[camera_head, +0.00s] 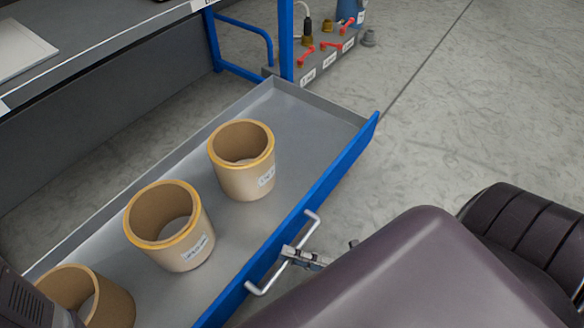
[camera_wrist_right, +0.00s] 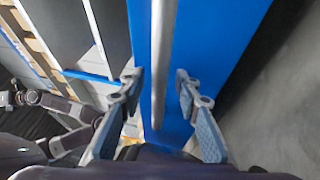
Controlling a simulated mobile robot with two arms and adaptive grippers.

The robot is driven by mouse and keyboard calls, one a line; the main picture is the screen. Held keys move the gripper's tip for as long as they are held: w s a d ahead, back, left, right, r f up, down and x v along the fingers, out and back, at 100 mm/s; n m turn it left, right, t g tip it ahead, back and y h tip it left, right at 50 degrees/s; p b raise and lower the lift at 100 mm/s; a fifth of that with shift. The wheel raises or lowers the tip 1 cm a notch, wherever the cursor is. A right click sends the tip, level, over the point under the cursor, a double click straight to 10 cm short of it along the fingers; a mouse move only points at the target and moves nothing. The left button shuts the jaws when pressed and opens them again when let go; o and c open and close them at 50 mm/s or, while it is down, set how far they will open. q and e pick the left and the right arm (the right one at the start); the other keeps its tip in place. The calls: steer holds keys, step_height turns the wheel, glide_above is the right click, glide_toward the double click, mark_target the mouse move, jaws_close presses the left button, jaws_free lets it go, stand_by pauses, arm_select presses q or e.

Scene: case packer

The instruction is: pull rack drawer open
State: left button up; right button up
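The rack drawer (camera_head: 313,112) is a grey metal tray with a blue front, pulled out from under the grey bench in the head view. A silver bar handle (camera_head: 264,286) is fixed to its blue front. My right gripper (camera_head: 302,257) is at the handle, partly hidden by my arm. In the right wrist view, its fingers (camera_wrist_right: 158,82) stand apart on either side of the handle bar (camera_wrist_right: 160,50), with blue showing between bar and fingers. Jointed grey links at the left of that view look like my left gripper (camera_wrist_right: 60,110); its opening is unclear.
Three tan cylinders, front (camera_head: 85,296), middle (camera_head: 185,255) and back (camera_head: 250,182), stand in the drawer. A blue rack post (camera_head: 286,40) and a grey box with red-handled valves (camera_head: 322,58) are behind it. Grey floor (camera_head: 450,120) is clear to the right.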

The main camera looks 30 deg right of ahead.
steer(key=v, duration=1.2)
stand_by(0.4)
